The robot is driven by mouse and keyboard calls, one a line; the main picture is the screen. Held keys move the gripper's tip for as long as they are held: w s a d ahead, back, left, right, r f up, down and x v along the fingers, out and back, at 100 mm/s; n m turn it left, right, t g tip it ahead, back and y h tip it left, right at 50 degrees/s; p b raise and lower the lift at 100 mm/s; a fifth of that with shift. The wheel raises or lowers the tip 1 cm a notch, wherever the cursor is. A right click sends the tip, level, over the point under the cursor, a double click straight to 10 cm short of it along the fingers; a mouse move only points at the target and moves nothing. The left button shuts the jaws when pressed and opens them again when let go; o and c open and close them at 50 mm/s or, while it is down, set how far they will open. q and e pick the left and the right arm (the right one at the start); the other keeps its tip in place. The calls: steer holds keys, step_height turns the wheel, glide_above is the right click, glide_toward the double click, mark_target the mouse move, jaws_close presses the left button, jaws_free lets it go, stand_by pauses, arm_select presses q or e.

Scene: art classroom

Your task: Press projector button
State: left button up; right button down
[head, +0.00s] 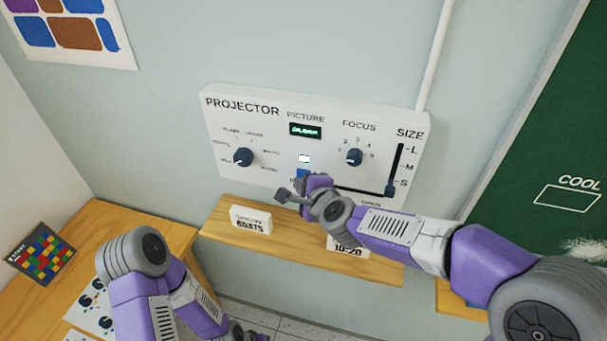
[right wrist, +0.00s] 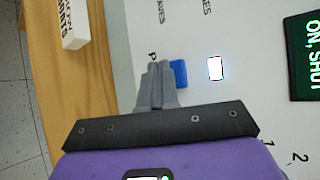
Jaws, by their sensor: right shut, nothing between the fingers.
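The white projector panel (head: 262,118) is on the wall. A blue button (head: 302,173) sits low on it, below a small lit white rectangle (head: 304,158). My right gripper (head: 283,194) is shut and empty, its fingertips just below and left of the button in the head view. In the right wrist view, the closed fingers (right wrist: 158,75) show beside the blue button (right wrist: 178,74) and cover part of the lettering there. I cannot tell whether they touch the panel. Only a small part of my left gripper (head: 258,336) shows at the bottom edge; its fingers are not clear.
The panel also has a left knob (head: 243,157), a focus knob (head: 354,157), a size slider (head: 390,188) and a green-lit display (head: 305,130). Below it, a wooden shelf (head: 284,243) bears small signs (head: 251,219). A green chalkboard (head: 540,135) stands right.

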steer(key=s+a, duration=0.2)
steer(key=s, duration=0.3)
steer(key=shift+s+p, duration=0.35)
steer(key=shift+s, duration=0.05)
stand_by(0.5)
